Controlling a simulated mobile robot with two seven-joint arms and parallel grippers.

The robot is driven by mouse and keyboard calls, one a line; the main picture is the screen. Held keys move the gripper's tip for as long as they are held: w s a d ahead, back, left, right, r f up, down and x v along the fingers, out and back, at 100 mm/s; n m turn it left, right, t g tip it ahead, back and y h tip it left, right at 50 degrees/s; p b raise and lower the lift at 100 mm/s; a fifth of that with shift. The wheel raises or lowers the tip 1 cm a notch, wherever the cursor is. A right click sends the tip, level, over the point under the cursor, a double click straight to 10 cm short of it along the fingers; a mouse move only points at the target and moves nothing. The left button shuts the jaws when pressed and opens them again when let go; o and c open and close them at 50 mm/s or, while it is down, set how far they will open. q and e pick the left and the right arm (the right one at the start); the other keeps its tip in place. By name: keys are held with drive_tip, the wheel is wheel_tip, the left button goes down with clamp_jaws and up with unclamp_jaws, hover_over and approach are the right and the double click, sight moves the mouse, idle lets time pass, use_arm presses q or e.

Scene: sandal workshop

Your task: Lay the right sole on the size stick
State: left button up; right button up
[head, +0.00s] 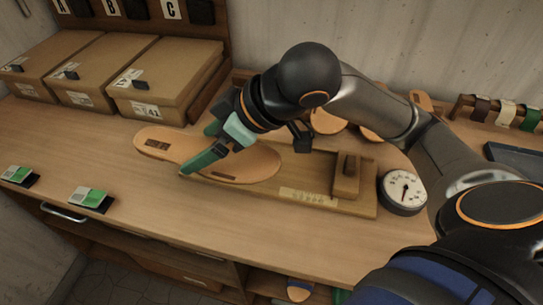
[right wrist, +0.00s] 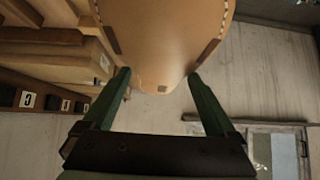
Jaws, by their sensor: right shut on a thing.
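The tan sole (head: 256,163) is long, with a dark patch at its left end. It extends over the left part of the size stick, a wooden board (head: 360,207) with a pale scale strip and an upright block (head: 346,178) at its right. I cannot tell whether the sole touches the board. My right gripper (head: 198,150) is shut on the sole, its green fingers on the two long edges. In the right wrist view the sole (right wrist: 165,35) fills the space between the fingers (right wrist: 158,80). My left gripper is not in view.
Cardboard boxes (head: 165,80) stand at the back left. A round dial gauge (head: 403,192) sits right of the size stick. More tan soles (head: 328,121) lie behind my arm. Small green-and-white blocks (head: 88,197) lie at the front left. The bench between is clear.

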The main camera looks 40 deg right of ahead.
drive_tip(key=d+f+b, duration=0.1)
drive_tip(key=d+f, duration=0.1)
drive_tip(key=d, duration=0.2)
drive_tip(key=w+d+f+b, duration=0.1)
drive_tip(key=d+f+b, duration=0.1)
drive_tip(key=d+f, duration=0.1)
drive_tip(key=w+d+f+b, duration=0.1)
drive_tip(key=d+f, duration=0.2)
drive_tip(key=d, duration=0.2)
drive_tip(key=shift+d+f, duration=0.1)
drive_tip(key=shift+f, duration=0.15)
drive_tip(key=shift+w+d+f+b, duration=0.1)
drive_tip(key=shift+d+f+b, duration=0.15)
drive_tip(key=shift+b, duration=0.05)
drive_tip(key=shift+d+f, duration=0.4)
drive_tip(key=shift+f, duration=0.05)
wheel_tip(320, 180, down, 2)
drive_tip(key=shift+f+b, duration=0.2)
drive_tip(key=shift+b, duration=0.2)
drive_tip(key=shift+w+d+f, duration=0.1)
drive_tip(key=shift+f, duration=0.2)
drive_tip(key=shift+f, duration=0.1)
drive_tip(key=o, duration=1.1)
